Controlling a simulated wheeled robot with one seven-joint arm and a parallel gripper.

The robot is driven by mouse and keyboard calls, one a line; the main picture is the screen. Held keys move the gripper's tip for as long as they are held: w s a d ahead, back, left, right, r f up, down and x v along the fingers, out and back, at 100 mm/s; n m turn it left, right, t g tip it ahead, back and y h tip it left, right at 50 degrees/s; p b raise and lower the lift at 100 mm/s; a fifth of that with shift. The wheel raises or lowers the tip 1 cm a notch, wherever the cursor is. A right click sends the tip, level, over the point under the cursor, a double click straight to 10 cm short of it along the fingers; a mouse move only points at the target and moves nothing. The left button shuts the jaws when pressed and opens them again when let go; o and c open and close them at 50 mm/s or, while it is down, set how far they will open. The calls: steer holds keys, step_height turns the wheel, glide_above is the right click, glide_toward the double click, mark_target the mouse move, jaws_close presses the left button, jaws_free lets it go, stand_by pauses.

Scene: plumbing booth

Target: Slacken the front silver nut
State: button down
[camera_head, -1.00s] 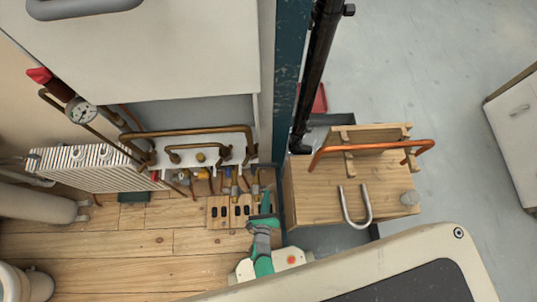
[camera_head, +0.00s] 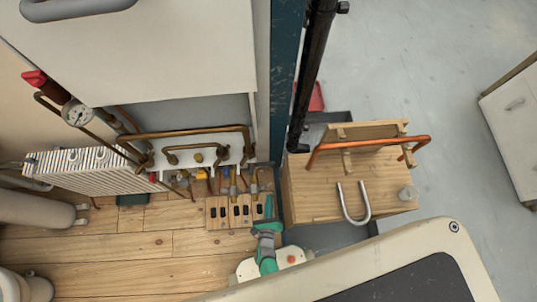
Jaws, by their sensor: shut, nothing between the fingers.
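A row of small pipe fittings and valves hangs under the white manifold board (camera_head: 196,152), with brass, blue and yellow parts. A pale, silvery fitting (camera_head: 233,189) is near the right end of the row. The nuts are too small to tell apart, so I cannot tell which is the front silver nut. My green and grey arm comes up from the bottom, and my gripper (camera_head: 268,203) is at its far end, to the right of the fittings and apart from the pale one. It is shut and holds nothing visible.
A wooden block with dark slots (camera_head: 234,211) lies on the plank floor in front of the fittings. A blue post (camera_head: 285,90) stands close behind my gripper. A wooden box (camera_head: 310,195) with copper and grey bent pipes is at right. A white radiator (camera_head: 80,170) stands left.

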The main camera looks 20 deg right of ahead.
steer(key=v, duration=0.7)
steer(key=shift+s+a, duration=0.25)
steer(key=shift+s, duration=0.1)
steer(key=shift+r, duration=0.1)
steer(key=s+a+r+n+t+y, duration=0.1)
steer(key=s+a+r+n+y, duration=0.1)
steer(key=r+n, duration=1.5)
steer(key=s+a+r+n+y, duration=0.2)
steer(key=r+n, duration=1.5)
steer(key=r, duration=1.1)
steer(key=shift+a+t+y, duration=0.4)
steer(key=shift+y, duration=0.2)
steer(key=shift+r, duration=0.1)
